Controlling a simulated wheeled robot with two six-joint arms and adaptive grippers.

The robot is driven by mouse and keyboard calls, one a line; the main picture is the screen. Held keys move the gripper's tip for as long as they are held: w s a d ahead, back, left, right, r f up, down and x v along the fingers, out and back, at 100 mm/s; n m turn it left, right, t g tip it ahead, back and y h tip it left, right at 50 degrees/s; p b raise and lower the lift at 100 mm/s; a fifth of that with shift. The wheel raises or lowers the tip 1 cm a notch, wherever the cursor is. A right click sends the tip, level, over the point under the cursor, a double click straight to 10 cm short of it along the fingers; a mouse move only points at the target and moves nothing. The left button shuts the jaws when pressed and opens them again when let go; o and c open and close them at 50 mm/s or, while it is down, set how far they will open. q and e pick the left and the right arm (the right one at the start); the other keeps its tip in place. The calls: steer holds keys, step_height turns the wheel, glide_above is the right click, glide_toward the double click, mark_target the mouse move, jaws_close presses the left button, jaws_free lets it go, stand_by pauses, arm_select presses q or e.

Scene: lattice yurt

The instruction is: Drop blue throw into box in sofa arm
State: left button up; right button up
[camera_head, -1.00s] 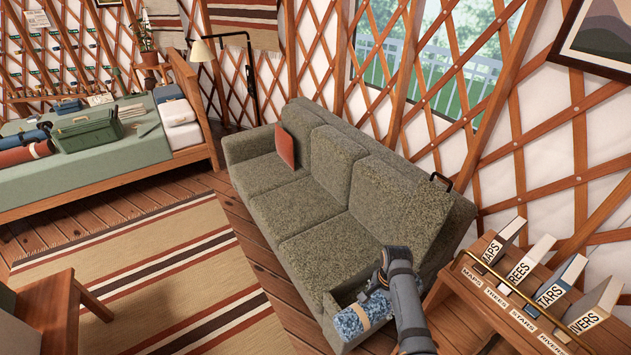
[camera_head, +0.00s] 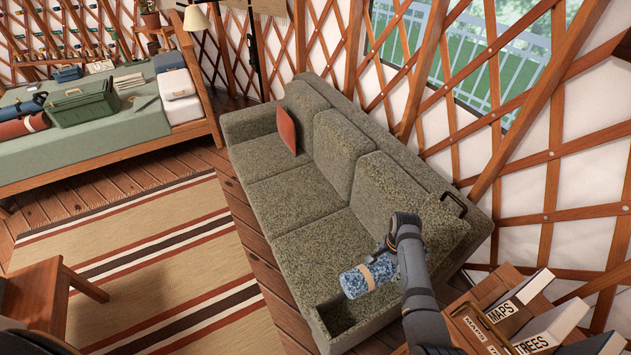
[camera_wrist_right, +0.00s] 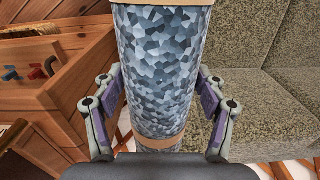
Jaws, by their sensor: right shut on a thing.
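The blue throw (camera_head: 357,282) is a rolled, mottled blue bundle with a tan band. My right gripper (camera_head: 388,262) is shut on it and holds it over the near end of the green-grey sofa (camera_head: 297,200). In the right wrist view the throw (camera_wrist_right: 160,65) fills the middle, between the two fingers of the right gripper (camera_wrist_right: 160,98). The box in the sofa arm (camera_head: 343,318) shows as an open hollow at the sofa's near end, just below the throw. The throw appears apart from it. My left gripper is not in view.
A red cushion (camera_head: 287,130) leans at the sofa's far end. A wooden stand with books (camera_head: 520,305) is close on the right of my arm. A striped rug (camera_head: 150,250) lies left of the sofa, mostly clear. A bed (camera_head: 120,145) stands behind it.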

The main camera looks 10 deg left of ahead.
steer(key=f, duration=0.2)
steer(key=shift+w+d+f+b, duration=0.2)
steer(key=shift+w+f+b, duration=0.15)
steer(key=shift+w+f, duration=0.05)
steer(key=f+b, duration=0.1)
steer(key=f, duration=0.1)
steer(key=b, duration=0.1)
steer(key=shift+w+f+b, duration=0.25)
steer(key=shift+f+b, duration=0.05)
steer(key=shift+f, duration=0.1)
steer(key=shift+s+f, duration=0.1)
steer(key=shift+f, duration=0.05)
steer(key=shift+s, duration=0.15)
steer(key=o, duration=1.7)
step_height(320, 180, up, 8)
steer(key=shift+f, duration=0.1)
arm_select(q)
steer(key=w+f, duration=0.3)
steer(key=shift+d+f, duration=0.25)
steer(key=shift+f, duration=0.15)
